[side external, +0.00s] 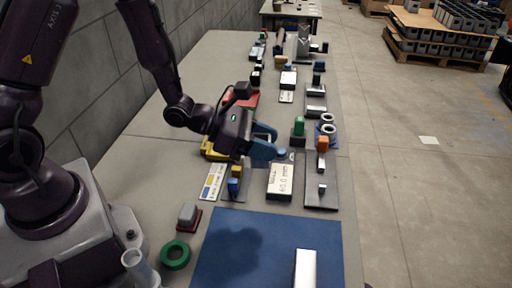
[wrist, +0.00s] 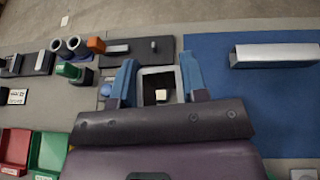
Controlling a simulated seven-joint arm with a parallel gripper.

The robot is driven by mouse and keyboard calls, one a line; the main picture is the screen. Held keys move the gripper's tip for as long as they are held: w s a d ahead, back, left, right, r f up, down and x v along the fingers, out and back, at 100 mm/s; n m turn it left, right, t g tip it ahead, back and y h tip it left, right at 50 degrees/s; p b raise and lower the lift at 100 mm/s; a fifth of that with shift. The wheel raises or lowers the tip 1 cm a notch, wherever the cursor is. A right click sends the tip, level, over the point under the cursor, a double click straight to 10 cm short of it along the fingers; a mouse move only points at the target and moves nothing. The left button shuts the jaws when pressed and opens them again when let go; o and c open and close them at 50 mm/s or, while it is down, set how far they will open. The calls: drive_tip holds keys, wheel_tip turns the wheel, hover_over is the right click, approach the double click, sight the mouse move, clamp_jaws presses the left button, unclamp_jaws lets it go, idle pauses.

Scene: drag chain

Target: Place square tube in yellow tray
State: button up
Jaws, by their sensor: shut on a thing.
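My gripper (wrist: 158,80) has its two blue fingers closed on the sides of a grey, hollow, square-ended piece, which looks like the square tube (wrist: 143,88). I see it end-on between the fingers, with a small pale patch showing inside its opening. In the side view my gripper (side external: 270,148) is over the middle of the bench, just behind a white-faced block marked 60.0 mm (side external: 281,182); the tube cannot be made out there. A yellow tray (side external: 209,152) is partly hidden under my wrist. It is not seen in the wrist view.
A silver bar (side external: 305,268) lies on the blue mat (side external: 225,262). Red (wrist: 14,150) and green (wrist: 48,150) trays stand at lower left in the wrist view. A dark plate with small metal parts (side external: 321,195) is right of the marked block. A green ring (side external: 175,255) lies near my base.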

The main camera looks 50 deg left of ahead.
drive_tip(key=w+a+f+n+t+y, duration=0.1)
drive_tip(key=w+a+f+n+y, duration=0.1)
drive_tip(key=a, duration=0.9)
drive_tip(key=w+a+f+n+t+y, duration=0.1)
drive_tip(key=w+a+f+n+y, duration=0.15)
drive_tip(key=a, duration=0.85)
drive_tip(key=shift+m+h, duration=0.45)
drive_tip(key=shift+m, duration=0.2)
drive_tip(key=shift+w+d+f, duration=0.1)
drive_tip(key=shift+d+f, duration=0.05)
drive_tip(key=shift+f, duration=1.9)
drive_tip(key=shift+w+d+f, duration=0.1)
drive_tip(key=shift+d+f, duration=0.05)
drive_tip(key=shift+f, duration=1.85)
drive_tip(key=shift+s+f, duration=0.1)
drive_tip(key=o, duration=1.2)
